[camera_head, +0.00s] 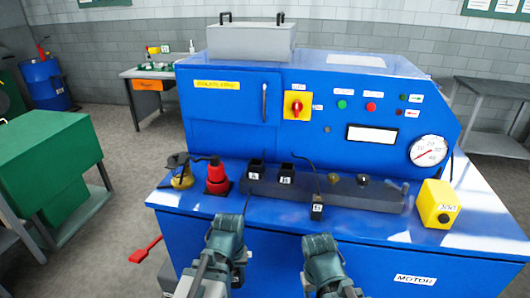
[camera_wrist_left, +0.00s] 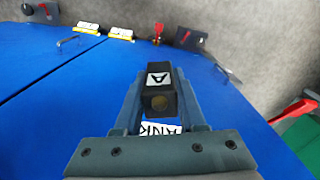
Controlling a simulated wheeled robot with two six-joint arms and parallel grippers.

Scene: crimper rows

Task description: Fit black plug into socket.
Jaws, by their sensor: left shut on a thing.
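My left gripper (camera_head: 230,222) is low in front of the blue machine; its fingers are largely hidden in the head view. In the left wrist view, the left gripper (camera_wrist_left: 158,112) is shut on a black plug (camera_wrist_left: 160,90), a square block with a white "A" label and a dull brassy round spot. A dark strip (camera_head: 375,192) runs along the machine's ledge. Labelled black blocks (camera_head: 285,174) stand at its left, and another (camera_head: 317,211) with a thin cable is at its front edge. I cannot tell which part is the matching socket. My right gripper (camera_head: 320,246) is in front of the ledge; its jaws are unclear.
A yellow box (camera_head: 437,204) stands at the right. A red lever (camera_head: 145,250) sticks out at the lower left.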

